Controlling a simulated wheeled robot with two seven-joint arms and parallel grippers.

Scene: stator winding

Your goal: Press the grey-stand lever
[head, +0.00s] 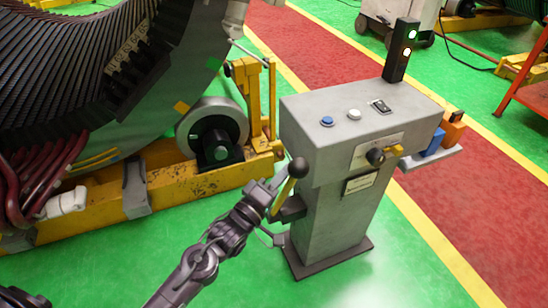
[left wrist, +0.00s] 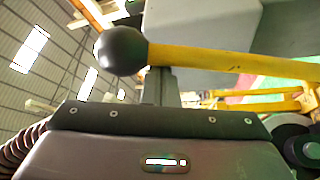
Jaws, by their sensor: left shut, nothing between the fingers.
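The grey stand (head: 335,215) is a pedestal with a sloped control box on top. Its lever has a yellow shaft (head: 284,194) and a black ball knob (head: 298,167), and sticks up on the box's left side from a dark bracket. My left gripper (head: 272,184) is shut and empty, right beside the lever, just below and left of the knob. In the left wrist view, the knob (left wrist: 121,50) and yellow shaft (left wrist: 225,60) cross in front of the fingers (left wrist: 161,84). I cannot tell whether they touch. My right gripper is not in view.
The box top carries a blue button (head: 327,121), a white button (head: 354,115) and a signal light (head: 402,50). A side shelf with blue and orange blocks (head: 453,130) is at right. The large stator (head: 90,80) and its yellow frame (head: 180,190) stand at left. Green floor is clear in front.

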